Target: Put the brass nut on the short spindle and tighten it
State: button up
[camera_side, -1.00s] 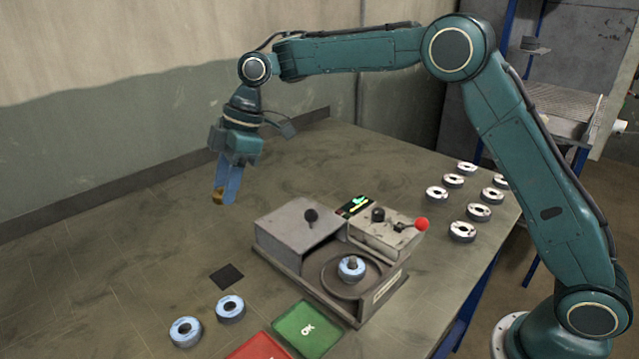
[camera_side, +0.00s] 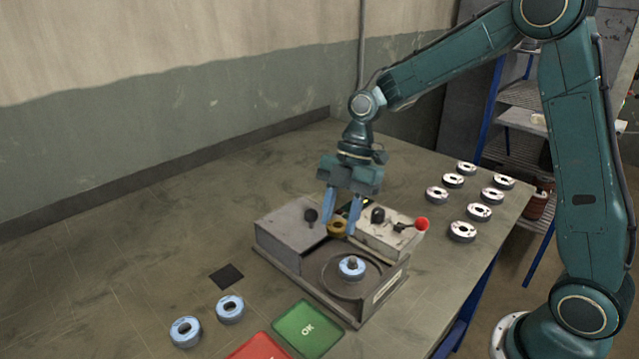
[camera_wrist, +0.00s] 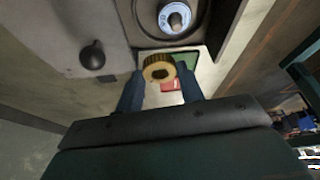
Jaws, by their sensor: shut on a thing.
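The brass nut (camera_side: 337,228) is held between the blue fingers of my gripper (camera_side: 341,222), which is shut on it. In the side view it hangs over the back part of the grey machine, behind the spindle. The nut also shows in the wrist view (camera_wrist: 158,69), with its hole visible. The short spindle (camera_side: 352,261) stands up through a blue-rimmed disc (camera_side: 351,270) on the round plate of the machine. The disc on the spindle also shows in the wrist view (camera_wrist: 175,17), ahead of the nut and apart from it.
The machine (camera_side: 290,228) carries black knobs and a red-balled lever (camera_side: 421,224). Two loose discs (camera_side: 230,309) lie at front left, near a black square (camera_side: 227,276), a green OK mat (camera_side: 308,328) and a red mat (camera_side: 262,346). Several white discs (camera_side: 462,231) stand at right.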

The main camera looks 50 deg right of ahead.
aim_at(355, 258)
jog(key=shift+s+d+f+n, duration=0.15)
jog(key=shift+s+d, duration=0.05)
jog(key=shift+s, duration=0.35)
jog(key=shift+s+d+f+n, duration=0.1)
jog(key=shift+s+d+f, duration=0.15)
jog(key=shift+s, duration=0.25)
jog(key=shift+s+d+f+n, duration=0.1)
jog(key=shift+s+d+n, duration=0.1)
jog(key=shift+s, duration=0.35)
jog(key=shift+f, duration=0.15)
jog(key=shift+f, duration=1.6)
jog(key=shift+f, duration=1.7)
dwell(0.5)
jog(key=shift+m, duration=0.25)
jog(key=m+t, duration=0.1)
jog(key=m, duration=0.3)
jog(key=shift+s, duration=0.15)
jog(key=m+t, duration=0.1)
jog(key=m, duration=0.1)
jog(key=m+t, duration=0.1)
jog(key=m, duration=0.1)
jog(key=shift+s+a+m+h, duration=0.15)
jog(key=shift+m+h, duration=0.25)
jog(key=shift+s+f+m+t+h, duration=0.1)
jog(key=shift+m+t+h, duration=0.25)
jog(key=shift+m, duration=1.15)
